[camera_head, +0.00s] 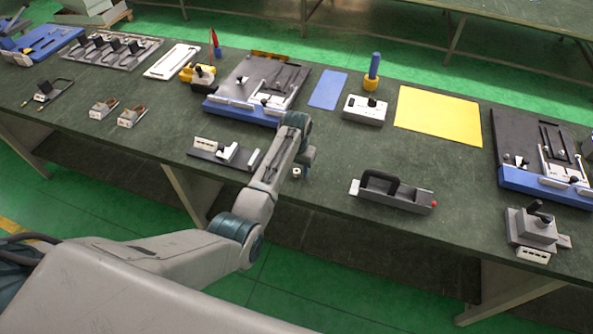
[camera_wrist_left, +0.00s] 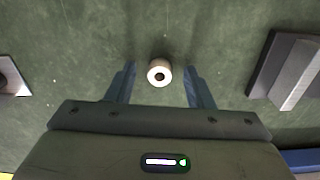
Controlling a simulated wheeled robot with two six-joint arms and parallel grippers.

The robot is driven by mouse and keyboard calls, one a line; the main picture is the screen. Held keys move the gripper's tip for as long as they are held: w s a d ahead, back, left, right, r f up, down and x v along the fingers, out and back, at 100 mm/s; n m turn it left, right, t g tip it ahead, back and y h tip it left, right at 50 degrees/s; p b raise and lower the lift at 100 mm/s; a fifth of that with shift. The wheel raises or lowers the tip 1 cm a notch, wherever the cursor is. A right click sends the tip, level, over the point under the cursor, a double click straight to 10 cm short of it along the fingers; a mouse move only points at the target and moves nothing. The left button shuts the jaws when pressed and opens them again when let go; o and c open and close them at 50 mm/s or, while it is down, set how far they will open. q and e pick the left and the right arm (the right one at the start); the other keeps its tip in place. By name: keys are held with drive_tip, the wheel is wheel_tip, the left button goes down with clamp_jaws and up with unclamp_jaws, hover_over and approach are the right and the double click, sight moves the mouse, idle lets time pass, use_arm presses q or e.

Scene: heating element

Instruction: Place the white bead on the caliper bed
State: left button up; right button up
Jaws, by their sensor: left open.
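The white bead (camera_wrist_left: 159,72) is a small round piece with a dark centre hole, standing on the green table; it also shows small in the head view (camera_head: 297,173). My left gripper (camera_wrist_left: 159,78) is open above the table, one blue finger on each side of the bead, with gaps between. In the head view my left gripper (camera_head: 304,163) is partly hidden by its own arm. A low dark base with a white block (camera_head: 226,152), possibly the caliper bed, lies left of it; the dark base at the right of the wrist view (camera_wrist_left: 285,68) appears to be the same. My right gripper is not in view.
A grey tool with a black handle (camera_head: 393,193) lies to the right. Behind the arm is a black fixture with a blue front edge (camera_head: 238,112). A blue mat (camera_head: 328,90) and yellow mat (camera_head: 437,113) lie further back. Bare table surrounds the bead.

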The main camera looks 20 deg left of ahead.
use_arm(q)
clamp_jaws()
drive_tip(key=shift+r, duration=0.1)
